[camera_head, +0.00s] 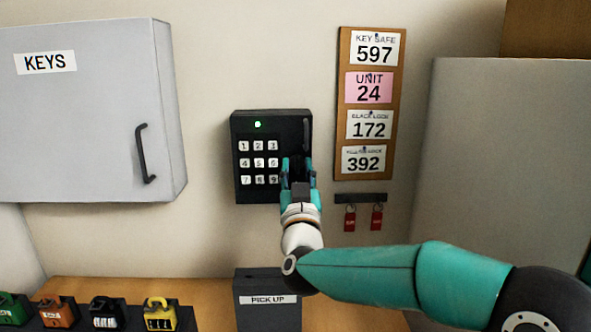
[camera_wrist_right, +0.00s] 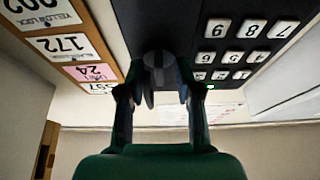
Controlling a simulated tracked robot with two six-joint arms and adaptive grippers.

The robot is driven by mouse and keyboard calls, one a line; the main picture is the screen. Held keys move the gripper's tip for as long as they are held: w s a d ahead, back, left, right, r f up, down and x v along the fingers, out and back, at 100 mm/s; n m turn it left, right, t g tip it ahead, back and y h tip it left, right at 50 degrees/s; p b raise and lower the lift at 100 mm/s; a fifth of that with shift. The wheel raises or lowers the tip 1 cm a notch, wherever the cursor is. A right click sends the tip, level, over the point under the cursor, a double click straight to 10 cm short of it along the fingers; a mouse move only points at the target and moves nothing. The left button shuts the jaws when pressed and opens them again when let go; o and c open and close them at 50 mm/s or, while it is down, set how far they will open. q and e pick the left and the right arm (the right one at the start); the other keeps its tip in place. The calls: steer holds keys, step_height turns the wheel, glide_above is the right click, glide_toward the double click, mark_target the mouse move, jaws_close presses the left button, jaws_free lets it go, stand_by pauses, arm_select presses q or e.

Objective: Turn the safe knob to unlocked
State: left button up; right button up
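The black key safe (camera_head: 271,117) hangs on the wall, with white number keys and a lit green light (camera_head: 258,125). A dark vertical handle shows at its upper right. My right gripper (camera_head: 299,170) is at the safe's lower right, covering that part in the head view. In the right wrist view, a dark grey round knob (camera_wrist_right: 159,62) sits between the two spread fingertips of the right gripper (camera_wrist_right: 159,92). The fingers stand on either side of it, with small gaps showing; contact is not clear. The knob's marking cannot be read. My left gripper is out of view.
A grey KEYS cabinet (camera_head: 85,120) is on the left. A board of number cards (camera_head: 342,100) and two red-tagged keys (camera_head: 363,218) are to the right. Below stand a PICK UP box (camera_head: 268,318) and several coloured padlocks (camera_head: 105,313).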

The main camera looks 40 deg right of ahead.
jaws_close()
steer(key=shift+a, duration=0.1)
